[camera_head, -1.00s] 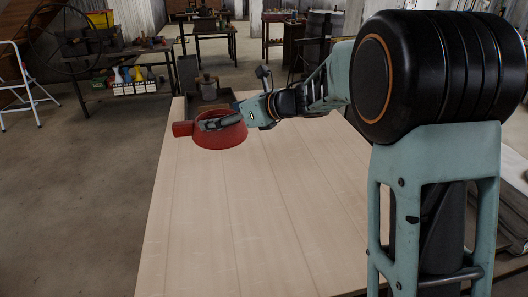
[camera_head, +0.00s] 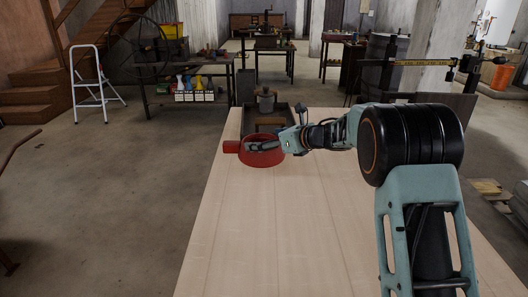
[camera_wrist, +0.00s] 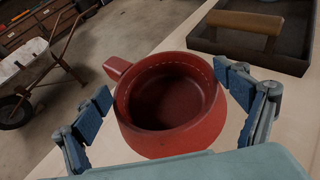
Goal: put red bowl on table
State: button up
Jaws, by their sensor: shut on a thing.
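The red bowl (camera_head: 262,157) with its stubby handle is over the far left part of the pale wooden table (camera_head: 275,225). Its handle points left, close to the table's left edge. My gripper (camera_head: 264,147) is shut on the bowl. In the wrist view the bowl (camera_wrist: 172,100) sits upright and looks empty, between the two blue-padded fingers of my gripper (camera_wrist: 170,98). I cannot tell whether the bowl's base touches the table.
A dark tray (camera_head: 287,118) with a wooden-handled thing and a metal pot (camera_head: 265,100) stand just behind the bowl. The front and middle of the table are clear. A beam scale with a yellow bar (camera_head: 425,62) is at the right. A stepladder (camera_head: 95,82) stands at the left.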

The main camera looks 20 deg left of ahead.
jog(key=shift+w+a+f, duration=0.35)
jog(key=shift+w+f, duration=0.1)
jog(key=shift+f, duration=0.15)
jog(key=shift+f+b, duration=0.45)
jog(key=shift+f, duration=1)
jog(key=shift+f, duration=0.1)
jog(key=shift+f, duration=0.1)
jog(key=o, duration=1.4)
jog(key=shift+c, duration=0.2)
jog(key=shift+r, duration=0.2)
jog(key=p+v, duration=0.1)
jog(key=v, duration=1.1)
